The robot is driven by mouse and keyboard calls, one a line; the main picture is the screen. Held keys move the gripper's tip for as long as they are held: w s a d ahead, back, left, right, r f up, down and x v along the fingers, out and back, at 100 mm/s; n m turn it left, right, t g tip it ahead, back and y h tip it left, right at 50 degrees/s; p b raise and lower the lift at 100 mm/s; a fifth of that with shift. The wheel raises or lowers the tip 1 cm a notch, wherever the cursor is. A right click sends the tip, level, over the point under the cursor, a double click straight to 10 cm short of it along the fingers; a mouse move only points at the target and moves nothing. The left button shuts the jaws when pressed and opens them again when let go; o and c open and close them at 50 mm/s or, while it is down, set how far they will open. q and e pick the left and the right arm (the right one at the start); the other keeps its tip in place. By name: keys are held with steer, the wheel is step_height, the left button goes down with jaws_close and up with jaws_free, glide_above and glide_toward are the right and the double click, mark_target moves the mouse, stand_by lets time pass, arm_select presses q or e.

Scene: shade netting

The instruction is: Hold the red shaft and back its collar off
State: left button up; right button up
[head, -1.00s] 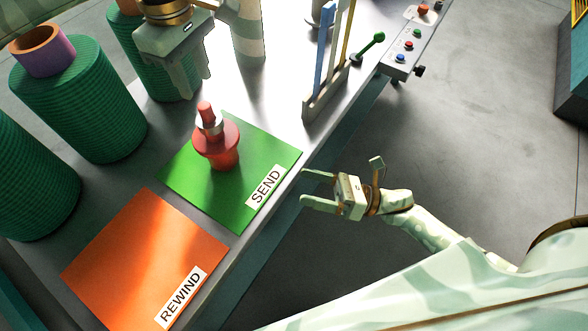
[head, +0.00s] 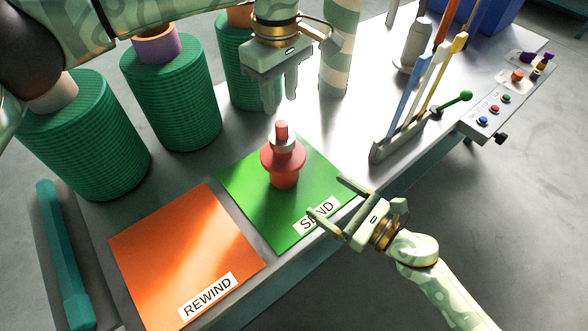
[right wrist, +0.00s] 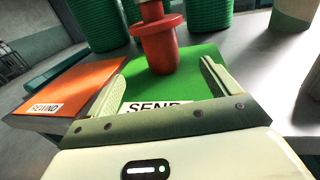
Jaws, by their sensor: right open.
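The red shaft (head: 283,175) stands upright on the green SEND mat (head: 320,168). It has a wide flange and a narrower top, with a silver collar (head: 283,143) around the neck below the tip. In the right wrist view the shaft (right wrist: 160,48) stands beyond and between the fingers, its top cut off. My left gripper (head: 281,105) points down above and behind the shaft, its fingers apart and empty, not touching it. My right gripper (head: 325,195) is open and empty over the mat's front corner, fingers towards the shaft, with a gap between.
An orange REWIND mat (head: 180,250) lies left of the green one. Several green spools (head: 170,100) stand behind. A rack (head: 385,150) with coloured sticks and a button panel (head: 490,115) are to the right. The table's front edge runs beneath my right gripper.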

mark_target(295, 174)
steer(key=x, duration=1.3)
steer(key=shift+c, duration=0.3)
steer(key=c, duration=1.6)
steer(key=o, duration=0.8)
steer(key=c, duration=0.5)
arm_select(q)
steer(key=shift+o, duration=0.3)
